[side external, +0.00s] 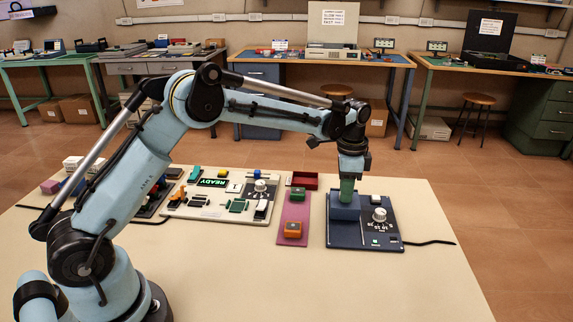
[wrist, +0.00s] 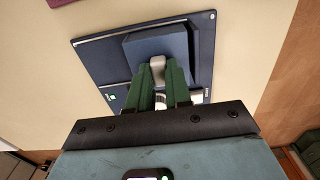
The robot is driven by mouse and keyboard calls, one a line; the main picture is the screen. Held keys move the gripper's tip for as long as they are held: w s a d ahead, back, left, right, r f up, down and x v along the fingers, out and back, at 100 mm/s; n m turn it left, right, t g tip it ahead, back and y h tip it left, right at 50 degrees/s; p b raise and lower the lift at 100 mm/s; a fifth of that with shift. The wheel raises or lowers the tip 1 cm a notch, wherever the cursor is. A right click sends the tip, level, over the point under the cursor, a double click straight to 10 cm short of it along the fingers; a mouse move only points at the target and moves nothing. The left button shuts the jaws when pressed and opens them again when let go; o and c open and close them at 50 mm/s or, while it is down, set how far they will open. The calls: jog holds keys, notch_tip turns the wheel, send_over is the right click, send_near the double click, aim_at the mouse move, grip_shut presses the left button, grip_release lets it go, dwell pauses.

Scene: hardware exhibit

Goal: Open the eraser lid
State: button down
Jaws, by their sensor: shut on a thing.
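The eraser is a dark blue flat unit (side external: 375,242) at the right of the table, with a white dial (side external: 379,215) and a raised blue box with the lid (side external: 341,212) at its left. In the wrist view, the box and lid (wrist: 165,42) lie ahead of my fingers, and a grey handle (wrist: 157,65) stands at the near edge. My gripper (side external: 347,198) points down at the box. Its green fingers (wrist: 158,73) are shut on the handle, one on each side. The lid looks down on the box; any small gap is hidden.
A pink strip (side external: 293,215) with an orange block (side external: 292,230) lies left of the eraser, with a red tray (side external: 304,180) behind it. A white panel (side external: 222,200) with switches stands farther left. A black cable (side external: 430,242) runs right. The table front is clear.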

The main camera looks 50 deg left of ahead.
jog(key=s+d, duration=0.5)
jog(key=shift+d, duration=0.15)
jog(key=c, duration=1)
grip_release()
jog(key=shift+c, duration=0.2)
jog(key=shift+r, duration=0.15)
notch_tip(320, 180, up, 12)
